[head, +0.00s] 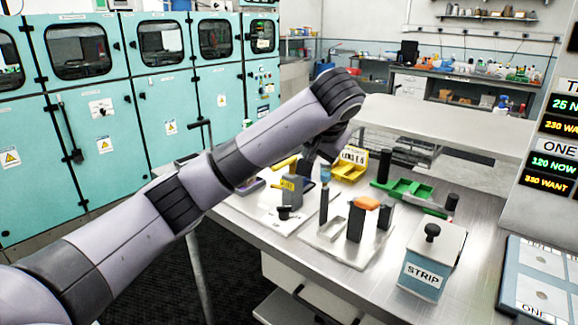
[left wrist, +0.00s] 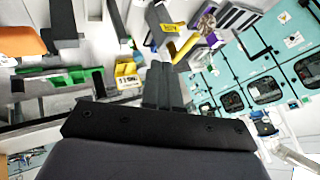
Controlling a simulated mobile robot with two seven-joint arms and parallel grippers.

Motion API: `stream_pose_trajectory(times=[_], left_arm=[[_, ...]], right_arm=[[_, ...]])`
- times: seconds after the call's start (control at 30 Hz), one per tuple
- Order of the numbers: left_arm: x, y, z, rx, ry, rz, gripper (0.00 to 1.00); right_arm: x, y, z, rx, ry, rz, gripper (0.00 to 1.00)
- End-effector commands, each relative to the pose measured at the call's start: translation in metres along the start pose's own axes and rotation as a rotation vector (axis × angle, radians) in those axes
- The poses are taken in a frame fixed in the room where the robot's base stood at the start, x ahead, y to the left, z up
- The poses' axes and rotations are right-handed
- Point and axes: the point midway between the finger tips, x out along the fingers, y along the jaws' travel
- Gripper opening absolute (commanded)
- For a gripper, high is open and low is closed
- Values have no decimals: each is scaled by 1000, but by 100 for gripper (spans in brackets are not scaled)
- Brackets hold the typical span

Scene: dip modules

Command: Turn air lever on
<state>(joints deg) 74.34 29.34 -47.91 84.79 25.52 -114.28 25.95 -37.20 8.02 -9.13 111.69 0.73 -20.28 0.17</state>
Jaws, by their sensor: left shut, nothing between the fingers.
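A grey block (head: 291,190) with a yellow label stands on a white plate on the bench. A yellow bar (head: 285,162), which looks like the air lever, shows just behind it, partly covered by my arm. In the left wrist view the labelled block (left wrist: 158,24) and the yellow bar (left wrist: 187,47) appear beyond my fingertips. My left gripper (head: 308,168) is above the bench near the block and bar, mostly hidden by my wrist. In the wrist view its fingers (left wrist: 160,72) are together and empty, apart from the bar. My right gripper is not in view.
A yellow bin (head: 350,167) and green trays (head: 408,192) stand behind and to the right. An orange-topped fixture (head: 366,203) and a STRIP box (head: 432,260) stand on the bench (head: 330,275). Teal cabinets (head: 130,120) line the left.

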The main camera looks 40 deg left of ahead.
Motion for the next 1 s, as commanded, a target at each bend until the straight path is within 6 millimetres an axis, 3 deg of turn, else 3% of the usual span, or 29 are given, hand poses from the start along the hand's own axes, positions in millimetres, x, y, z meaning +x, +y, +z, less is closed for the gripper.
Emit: stream_pose_trajectory(times=[0.37,0.73,1.0], left_arm=[[5,5,-6,5,26,8,0],[27,3,1,1,-3,6,0],[84,0,1,3,-7,-1,0]], right_arm=[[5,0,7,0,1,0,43],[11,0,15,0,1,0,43],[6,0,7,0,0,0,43]])
